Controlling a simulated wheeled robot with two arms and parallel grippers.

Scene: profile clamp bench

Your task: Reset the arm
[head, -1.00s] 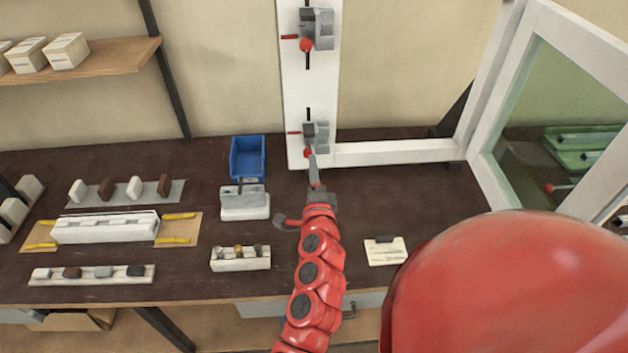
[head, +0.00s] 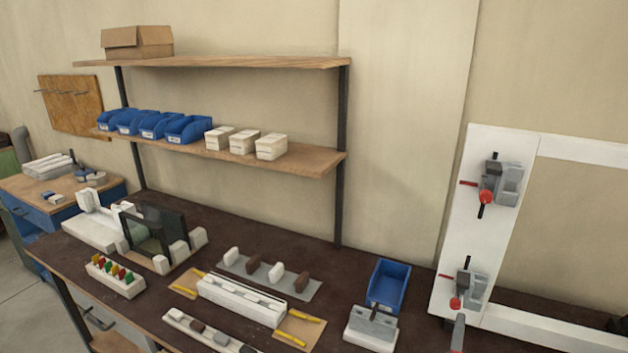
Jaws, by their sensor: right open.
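The tip of my right gripper (head: 457,334) shows as a small grey piece at the bottom edge of the head view, just below the lower clamp (head: 466,288). It is open; whether it touches the clamp I cannot tell. The rest of my right arm is out of the picture. The lower clamp and an upper clamp (head: 503,182), both grey with red knobs, sit on the upright of a white profile frame (head: 452,262). My left gripper is not in view.
A blue bin (head: 387,286) and a grey-white block holder (head: 371,328) stand left of the frame. White profile trays (head: 240,301) and small blocks lie along the dark bench (head: 330,262). Shelves (head: 310,160) with blue bins and white boxes hang above.

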